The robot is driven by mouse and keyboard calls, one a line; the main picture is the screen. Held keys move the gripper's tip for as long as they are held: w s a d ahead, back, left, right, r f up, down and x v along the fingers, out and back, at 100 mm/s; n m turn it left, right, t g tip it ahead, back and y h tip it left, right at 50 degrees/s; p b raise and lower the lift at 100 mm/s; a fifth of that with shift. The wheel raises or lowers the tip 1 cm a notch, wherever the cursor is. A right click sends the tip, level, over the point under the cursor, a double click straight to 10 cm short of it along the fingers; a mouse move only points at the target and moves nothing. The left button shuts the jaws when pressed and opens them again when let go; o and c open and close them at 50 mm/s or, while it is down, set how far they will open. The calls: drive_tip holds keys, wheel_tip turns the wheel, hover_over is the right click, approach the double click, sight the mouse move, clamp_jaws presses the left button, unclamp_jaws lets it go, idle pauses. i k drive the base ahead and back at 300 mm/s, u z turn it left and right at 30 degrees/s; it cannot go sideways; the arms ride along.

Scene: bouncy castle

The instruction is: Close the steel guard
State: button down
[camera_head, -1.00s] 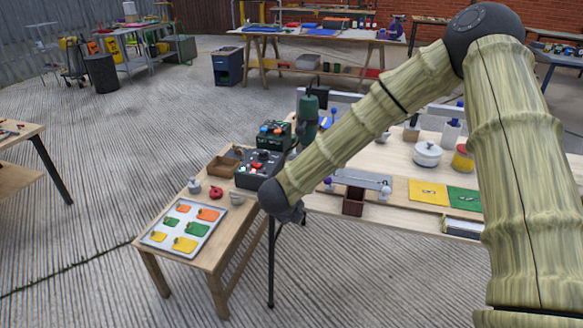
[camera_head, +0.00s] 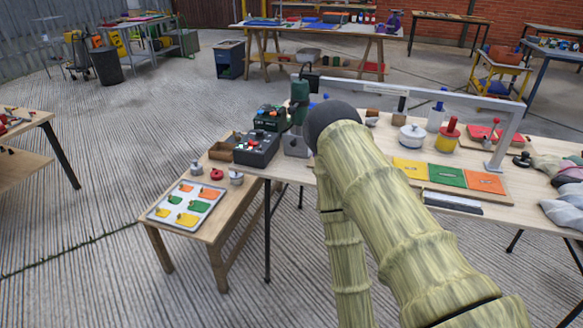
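No part is clearly recognisable as the steel guard. A grey metal frame (camera_head: 430,90) spans the main worktable, with a long top bar and a leg at the right. I cannot tell whether it is the guard, or whether a guard is open or shut. A dark green machine (camera_head: 299,100) stands at the frame's left end. My bamboo-textured arm covers the table's front middle, where part of the equipment is hidden. My gripper is not in view; the arm's lower link runs down behind the upper one.
On the worktable stand a white pot (camera_head: 412,138), coloured squares (camera_head: 447,175) and, at the right, cloths (camera_head: 568,195).

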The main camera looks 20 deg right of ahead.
sight(294, 148)
drive_tip(key=k, duration=0.1)
drive_tip(key=u, duration=2.05)
drive_tip(key=i, duration=1.15)
drive_tip(key=z, duration=2.15)
